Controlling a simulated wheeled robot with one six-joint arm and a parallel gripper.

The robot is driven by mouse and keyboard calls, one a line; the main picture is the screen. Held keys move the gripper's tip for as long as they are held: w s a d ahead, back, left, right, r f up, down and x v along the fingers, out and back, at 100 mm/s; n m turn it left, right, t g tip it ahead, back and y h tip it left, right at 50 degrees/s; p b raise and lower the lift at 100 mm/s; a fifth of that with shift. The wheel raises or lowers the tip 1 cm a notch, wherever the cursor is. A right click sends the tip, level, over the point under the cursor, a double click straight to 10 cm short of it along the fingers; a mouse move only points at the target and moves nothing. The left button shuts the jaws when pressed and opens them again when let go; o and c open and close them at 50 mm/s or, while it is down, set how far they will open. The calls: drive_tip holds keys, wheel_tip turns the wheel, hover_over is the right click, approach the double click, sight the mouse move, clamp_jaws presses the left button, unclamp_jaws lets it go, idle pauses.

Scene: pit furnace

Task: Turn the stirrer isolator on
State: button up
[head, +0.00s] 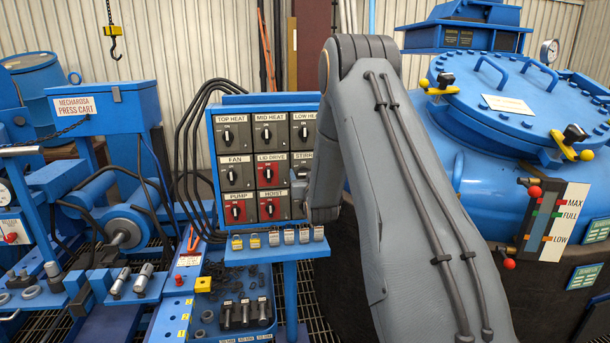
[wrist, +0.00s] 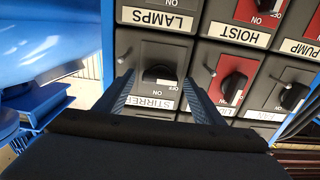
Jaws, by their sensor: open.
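The stirrer isolator is a grey switch box with a black rotary knob (wrist: 159,74) in the wrist view, its label (wrist: 150,103) upside down below the knob. The knob's bar seems to lie sideways in that view; I cannot tell its setting. My gripper (wrist: 158,78) is open, with one finger on each side of the knob. Whether the fingers touch it is unclear.
The blue isolator panel (head: 262,99) holds several neighbouring switches. Several padlocks (head: 272,239) hang below the panel. A large blue vessel (head: 475,150) stands to the right.

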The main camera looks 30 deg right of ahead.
drive_tip(key=c, duration=1)
drive_tip(key=shift+c, duration=0.2)
drive_tip(key=shift+s+d+f+m+b, duration=0.15)
drive_tip(key=shift+m+b, duration=1.7)
drive_tip(key=shift+m, duration=2.65)
drive_tip(key=shift+w+d+f+m+b, duration=0.1)
drive_tip(key=shift+m+b, duration=1.75)
drive_tip(key=shift+m, duration=2.65)
